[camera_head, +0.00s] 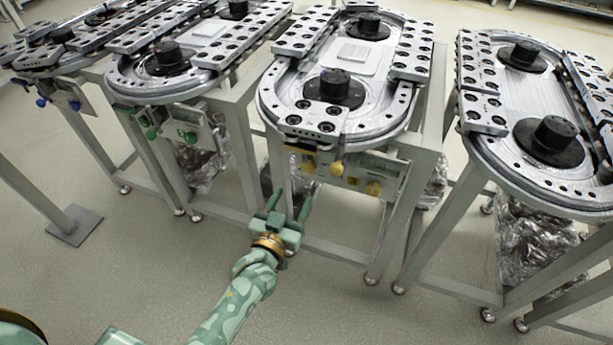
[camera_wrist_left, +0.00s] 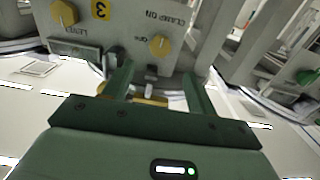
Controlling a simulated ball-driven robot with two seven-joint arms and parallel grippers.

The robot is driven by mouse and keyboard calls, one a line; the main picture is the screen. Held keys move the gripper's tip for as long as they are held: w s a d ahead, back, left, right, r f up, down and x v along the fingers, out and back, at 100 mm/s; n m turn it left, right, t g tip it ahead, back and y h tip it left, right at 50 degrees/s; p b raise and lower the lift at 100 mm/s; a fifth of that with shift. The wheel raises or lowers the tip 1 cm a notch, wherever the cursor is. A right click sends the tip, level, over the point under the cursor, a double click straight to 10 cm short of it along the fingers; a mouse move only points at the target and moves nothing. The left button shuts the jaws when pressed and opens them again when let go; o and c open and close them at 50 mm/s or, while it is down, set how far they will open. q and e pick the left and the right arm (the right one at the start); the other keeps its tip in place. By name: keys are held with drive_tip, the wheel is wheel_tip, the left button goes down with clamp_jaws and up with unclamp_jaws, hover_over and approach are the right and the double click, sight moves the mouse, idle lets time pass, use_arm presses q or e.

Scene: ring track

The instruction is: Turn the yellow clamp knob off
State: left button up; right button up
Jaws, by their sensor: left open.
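The yellow clamp knob (camera_head: 336,167) is on the front panel of the track stand in the middle right. It also shows in the left wrist view (camera_wrist_left: 158,45), beside upside-down "CLAMP ON" lettering. Its exact turn position is hard to read. A second yellow knob, marked as the lever (camera_head: 373,188), sits to its right in the head view and at top left in the wrist view (camera_wrist_left: 65,13). My left gripper (camera_head: 293,196) is open and empty, below and left of the clamp knob, apart from it. Its two green fingers (camera_wrist_left: 158,82) point toward the panel. My right gripper is not visible.
A yellow number label (camera_wrist_left: 100,10) lies between the two knobs. The ring track (camera_head: 385,125) overhangs the panel. A stand with green knobs (camera_head: 190,135) is to the left, and another track stand (camera_head: 470,190) is to the right. The floor (camera_head: 330,310) in front is open.

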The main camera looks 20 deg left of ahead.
sight(307, 169)
use_arm(q)
drive_tip(key=w+b, duration=0.2)
drive_tip(key=w, duration=0.7)
drive_tip(key=shift+d+f, duration=0.1)
drive_tip(key=c, duration=1)
